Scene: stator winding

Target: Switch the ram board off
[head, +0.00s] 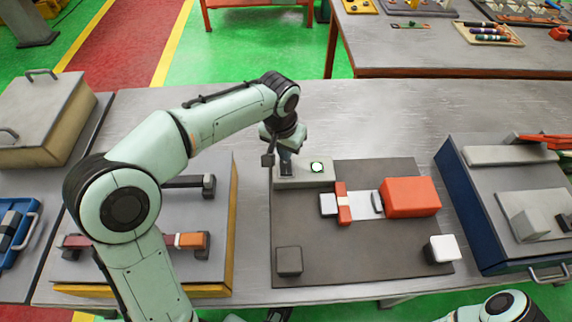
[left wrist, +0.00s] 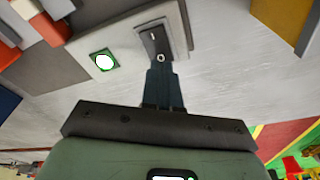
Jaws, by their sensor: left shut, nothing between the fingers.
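The ram board (head: 345,255) is a dark plate on the table. At its back left corner is a grey switch box (head: 305,182) with a dark rocker switch and a round lamp (head: 317,167), lit white with a green rim. In the left wrist view the rocker switch (left wrist: 152,40) has a line mark at its far end and a circle mark at its near end. My left gripper (head: 287,158) is shut and empty, pointing down at the switch. In the left wrist view its fingertips (left wrist: 161,68) are at the circle-marked end; I cannot tell whether they touch.
The ram board also bears an orange block (head: 410,197), an orange bracket (head: 343,203), a dark block (head: 289,261) and a white block (head: 441,249). A yellow-edged fixture (head: 222,245) is at left, a blue-sided one (head: 462,215) at right.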

